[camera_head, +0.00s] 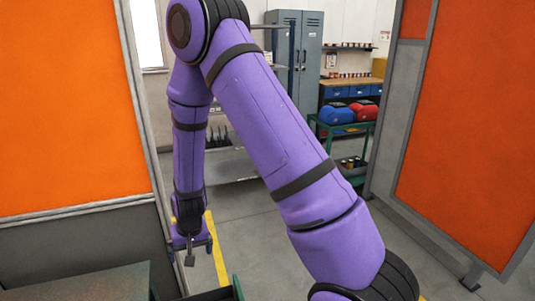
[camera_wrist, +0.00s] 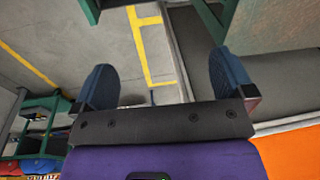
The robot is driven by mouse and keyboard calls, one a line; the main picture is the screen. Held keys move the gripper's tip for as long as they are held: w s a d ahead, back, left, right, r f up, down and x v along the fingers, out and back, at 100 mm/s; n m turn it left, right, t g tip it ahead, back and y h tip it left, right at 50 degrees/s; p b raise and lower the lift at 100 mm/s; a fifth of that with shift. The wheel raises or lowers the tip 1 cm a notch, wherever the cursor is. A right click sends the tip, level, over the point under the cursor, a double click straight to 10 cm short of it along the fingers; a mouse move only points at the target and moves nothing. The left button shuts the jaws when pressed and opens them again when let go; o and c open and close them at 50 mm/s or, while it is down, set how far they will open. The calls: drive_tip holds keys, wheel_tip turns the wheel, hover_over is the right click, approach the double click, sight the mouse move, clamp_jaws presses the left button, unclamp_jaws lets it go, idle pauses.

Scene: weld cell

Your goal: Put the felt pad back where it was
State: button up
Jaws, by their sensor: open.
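My gripper (camera_head: 190,250) hangs at the end of my purple arm, left of the middle in the head view, above the grey floor. In the wrist view the two dark blue fingers of my gripper (camera_wrist: 165,72) stand wide apart. Nothing is between them; only floor with a yellow line shows beyond. I cannot make out the felt pad in either view. My arm hides much of the middle of the head view.
Orange screens stand at left (camera_head: 70,110) and right (camera_head: 465,130). A green-edged bench top (camera_head: 85,283) is at the lower left. A green cart (camera_head: 349,128) with blue and red bundles stands behind, near a grey locker (camera_head: 312,65). Yellow lines (camera_wrist: 140,45) mark open floor.

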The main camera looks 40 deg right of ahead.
drive_tip(key=s+d+r+n+t, duration=0.1)
drive_tip(key=s+r, duration=0.2)
drive_tip(key=r, duration=0.9)
drive_tip(key=s+d+r+n+t, duration=0.1)
drive_tip(key=s+d+r, duration=0.15)
drive_tip(key=r, duration=1.05)
drive_tip(key=s+d+r+t, duration=0.1)
drive_tip(key=s+r, duration=0.6)
drive_tip(key=s, duration=0.3)
drive_tip(key=s+d+r+n+h, duration=0.1)
drive_tip(key=s+d+r, duration=0.1)
drive_tip(key=s+r, duration=0.4)
drive_tip(key=s, duration=0.4)
drive_tip(key=shift+d+r+t, duration=0.2)
drive_tip(key=shift+r+t, duration=0.15)
drive_tip(key=shift+t, duration=0.05)
drive_tip(key=shift+s, duration=0.1)
